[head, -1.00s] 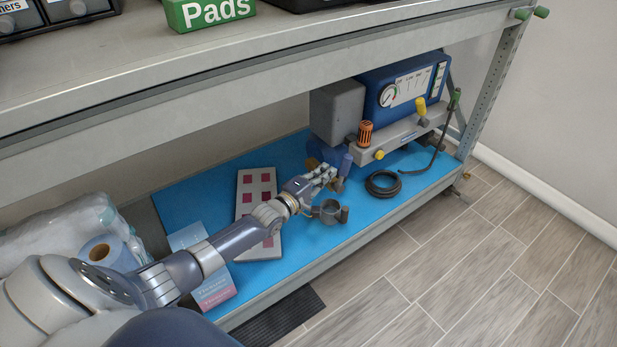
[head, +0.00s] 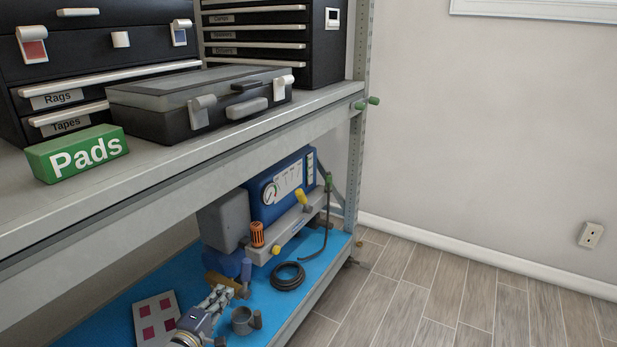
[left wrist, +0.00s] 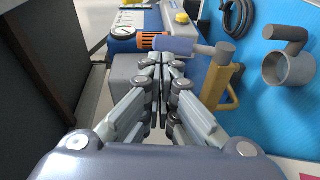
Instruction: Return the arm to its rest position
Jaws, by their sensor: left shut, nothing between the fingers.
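My left gripper (head: 222,294) is at the bottom of the head view, over the blue-matted lower shelf of the rack. Its fingers are shut with nothing between them; they also show closed together in the left wrist view (left wrist: 162,65). In the head view a grey cup (head: 241,320) stands just right of the gripper. A blue-handled tool (left wrist: 185,46) and a yellow-handled tool (left wrist: 228,87) lie close to the fingertips in the left wrist view. Whether the fingers touch either tool I cannot tell. Most of my left arm is below the head view's edge. My right gripper is not in view.
The upper shelf edge (head: 180,160) runs above the arm. A blue machine with a gauge (head: 283,187) stands behind the gripper, and a coiled black hose (head: 287,276) lies to its right. A pink-square panel (head: 156,322) lies left. Open floor (head: 440,290) is at right.

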